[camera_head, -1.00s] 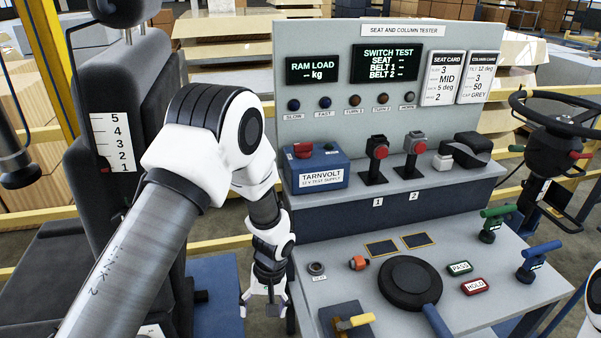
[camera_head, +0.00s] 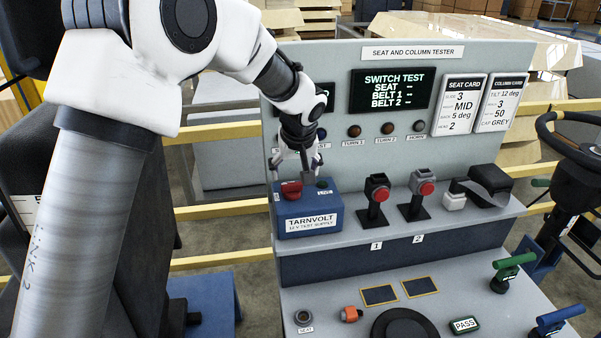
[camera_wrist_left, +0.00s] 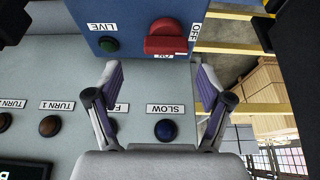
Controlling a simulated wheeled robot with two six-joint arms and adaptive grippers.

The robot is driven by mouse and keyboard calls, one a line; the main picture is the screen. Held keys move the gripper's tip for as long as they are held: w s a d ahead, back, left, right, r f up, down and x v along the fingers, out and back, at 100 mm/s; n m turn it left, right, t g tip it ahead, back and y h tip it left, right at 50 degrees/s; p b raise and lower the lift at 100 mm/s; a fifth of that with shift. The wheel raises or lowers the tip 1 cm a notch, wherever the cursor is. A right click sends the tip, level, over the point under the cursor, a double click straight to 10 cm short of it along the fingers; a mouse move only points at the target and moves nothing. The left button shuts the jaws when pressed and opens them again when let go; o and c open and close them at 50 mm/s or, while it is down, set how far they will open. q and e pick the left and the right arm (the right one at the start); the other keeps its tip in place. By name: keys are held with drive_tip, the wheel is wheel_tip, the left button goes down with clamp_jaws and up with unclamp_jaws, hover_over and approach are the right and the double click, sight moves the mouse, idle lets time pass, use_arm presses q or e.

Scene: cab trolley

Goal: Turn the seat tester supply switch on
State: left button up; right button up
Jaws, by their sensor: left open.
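The blue Tarnvolt 12 V test supply box (camera_head: 310,216) stands at the left end of the tester's shelf. Its red switch (camera_head: 291,190) is on top, beside a green LIVE lamp (camera_head: 322,184). In the left wrist view the red switch (camera_wrist_left: 166,40) has an OFF label at its right and a partly hidden label by its lower edge. The green lamp (camera_wrist_left: 108,44) looks dark. My left gripper (camera_head: 299,170) is open and empty, just above and behind the box. In the wrist view its fingertips (camera_wrist_left: 158,76) point at the switch, apart from it. My right gripper is out of view.
The tester's upright panel (camera_head: 345,75) with its displays and lamps is close behind my left gripper. A dark seat (camera_head: 60,240) is at left.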

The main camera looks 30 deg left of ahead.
sight(292, 184)
use_arm(q)
drive_tip(key=s, duration=0.2)
drive_tip(key=a+f, duration=0.1)
drive_tip(key=shift+s+p, duration=0.3)
drive_tip(key=shift+s, duration=0.1)
drive_tip(key=w+f, duration=0.3)
drive_tip(key=w, duration=0.1)
drive_tip(key=shift+f, duration=0.15)
drive_tip(key=shift+s+d+r, duration=0.1)
drive_tip(key=shift+s+r, duration=0.4)
drive_tip(key=shift+s, duration=0.25)
drive_tip(key=c, duration=1.1)
drive_tip(key=shift+w+f, duration=0.1)
drive_tip(key=shift+c, duration=0.3)
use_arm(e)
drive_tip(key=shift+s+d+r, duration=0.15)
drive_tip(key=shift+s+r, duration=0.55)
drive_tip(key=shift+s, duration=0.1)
